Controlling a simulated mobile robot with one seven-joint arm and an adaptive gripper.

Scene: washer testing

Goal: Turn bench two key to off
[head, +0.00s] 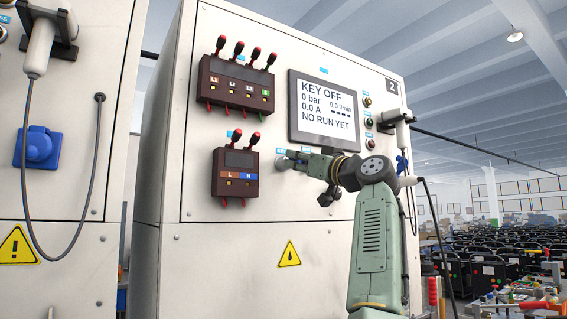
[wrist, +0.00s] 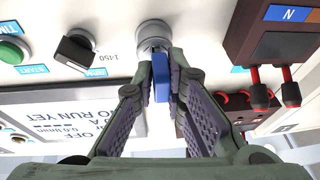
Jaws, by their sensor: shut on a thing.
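Bench two is the white cabinet (head: 165,180) with a "2" plate at its upper right. Its screen (head: 325,108) reads "KEY OFF", 0 bar, 0.0 A and "NO RUN YET". The key switch (head: 284,162) sits below the screen, to the right of the lower terminal block. In the wrist view the key has a blue head (wrist: 161,78) in a round metal collar (wrist: 154,36). My gripper (wrist: 161,75) is shut on the blue key head, fingers on both sides. In the head view my gripper (head: 300,161) reaches the switch from the right and partly hides it.
Terminal blocks with red levers (head: 236,82) and (head: 236,172) stick out left of the switch. A black knob (wrist: 76,48) and green start button (wrist: 12,50) sit beside it. A handset (head: 396,116) with a cable hangs at the right edge.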

